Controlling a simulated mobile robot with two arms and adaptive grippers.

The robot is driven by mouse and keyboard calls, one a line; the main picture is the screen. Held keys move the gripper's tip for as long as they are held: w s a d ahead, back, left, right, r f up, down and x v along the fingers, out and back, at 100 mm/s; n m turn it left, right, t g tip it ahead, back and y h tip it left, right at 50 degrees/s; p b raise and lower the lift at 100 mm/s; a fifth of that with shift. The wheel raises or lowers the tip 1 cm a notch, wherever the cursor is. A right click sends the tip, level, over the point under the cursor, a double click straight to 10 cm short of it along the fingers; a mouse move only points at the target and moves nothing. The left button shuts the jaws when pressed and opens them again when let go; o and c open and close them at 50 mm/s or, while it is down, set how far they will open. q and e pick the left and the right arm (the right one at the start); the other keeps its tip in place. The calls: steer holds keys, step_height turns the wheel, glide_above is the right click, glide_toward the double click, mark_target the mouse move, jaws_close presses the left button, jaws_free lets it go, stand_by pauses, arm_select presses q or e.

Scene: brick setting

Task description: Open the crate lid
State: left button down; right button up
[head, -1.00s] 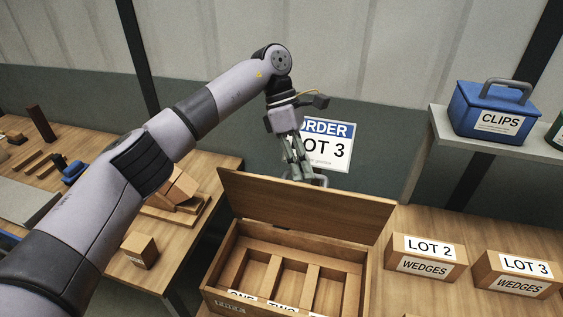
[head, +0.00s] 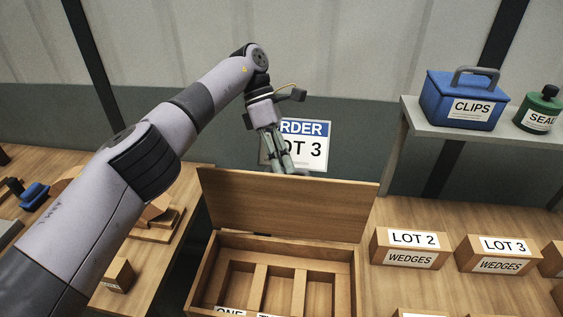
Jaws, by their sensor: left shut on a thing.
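The wooden crate (head: 348,285) stands on the bench at the lower middle of the head view. Its lid (head: 285,208) is raised and stands up along the crate's back edge, with its inner face toward me. The inside shows several compartments with dividers and labels at the front, partly cut off by the picture edge. My left gripper (head: 286,172) is at the lid's top edge, its fingers pointing down behind it. It is shut on the lid, though the fingertips are partly hidden. My right gripper is not in view.
Boxes marked LOT 2 (head: 408,248) and LOT 3 (head: 497,254) stand right of the crate. A shelf (head: 450,138) at the upper right holds a blue CLIPS box (head: 465,100) and a green container (head: 540,110). An order sign (head: 305,145) hangs behind the lid.

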arm_select(q)
steer(key=shift+s+a+f, duration=0.1)
steer(key=shift+f, duration=0.45)
steer(key=c, duration=2)
jaws_free()
steer(key=shift+c, duration=0.2)
steer(key=o, duration=0.4)
steer(key=shift+w+r, duration=0.1)
steer(key=shift+w, duration=0.2)
steer(key=shift+s+r, duration=0.1)
steer(key=shift+s, duration=0.05)
steer(key=shift+r, duration=0.15)
step_height(320, 180, up, 8)
steer(key=shift+s+r, duration=0.15)
steer(key=shift+r, duration=0.75)
